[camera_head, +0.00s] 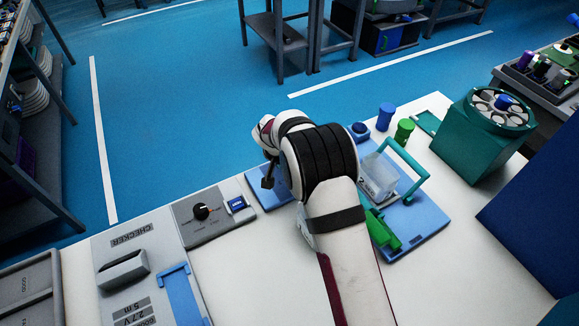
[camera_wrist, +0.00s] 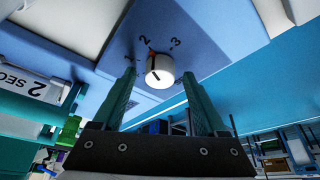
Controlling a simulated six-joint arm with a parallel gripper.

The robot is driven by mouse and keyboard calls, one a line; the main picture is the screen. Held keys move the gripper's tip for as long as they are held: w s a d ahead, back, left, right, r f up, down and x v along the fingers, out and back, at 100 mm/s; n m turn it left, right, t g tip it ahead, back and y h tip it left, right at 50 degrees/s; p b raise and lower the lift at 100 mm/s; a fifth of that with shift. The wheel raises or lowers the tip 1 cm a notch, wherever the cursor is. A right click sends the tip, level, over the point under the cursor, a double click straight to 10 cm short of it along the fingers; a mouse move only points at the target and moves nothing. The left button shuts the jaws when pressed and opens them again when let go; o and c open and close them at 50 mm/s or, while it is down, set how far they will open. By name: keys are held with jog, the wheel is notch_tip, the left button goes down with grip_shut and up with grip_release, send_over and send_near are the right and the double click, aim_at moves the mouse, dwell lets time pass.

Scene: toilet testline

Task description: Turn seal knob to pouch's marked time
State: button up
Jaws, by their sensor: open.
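The seal knob (camera_wrist: 160,70) is a white round dial with a dark line, on a blue panel (camera_wrist: 205,45) printed with figures, 2 and 3 being legible. Which figure its line points at is hard to tell. My gripper (camera_wrist: 159,76) is open, with one dark green finger on each side of the knob in the picture; contact is not clear. In the wrist view a label reading "2 SEC" (camera_wrist: 35,86) shows at the left, apparently on the clear pouch (camera_head: 378,177). In the head view my gripper (camera_head: 268,176) is mostly hidden by my wrist, as is the knob.
A blue fixture (camera_head: 425,215) with a green handle and clamp stands right of my arm. Blue and green cylinders (camera_head: 386,116) and a teal carousel (camera_head: 480,135) are farther right. A grey panel with a black knob (camera_head: 201,211) and a checker (camera_head: 130,265) are left.

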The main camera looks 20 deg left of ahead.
jog(key=v, duration=1.5)
jog(key=shift+s+r, duration=0.2)
jog(key=shift+r, duration=0.15)
jog(key=s+d+r+m+g, duration=0.1)
jog(key=s+d+r+g, duration=0.15)
jog(key=s+d, duration=0.75)
jog(key=s+d+r+m+g, duration=0.15)
jog(key=s+d+r, duration=0.25)
jog(key=s+d, duration=0.55)
jog(key=s+d+f+m+y, duration=0.1)
jog(key=s+d+f+y, duration=0.1)
jog(key=s, duration=0.8)
jog(key=shift+s+d+f+g+y, duration=0.2)
jog(key=shift+s+d+g+y, duration=0.15)
jog(key=shift+d, duration=0.2)
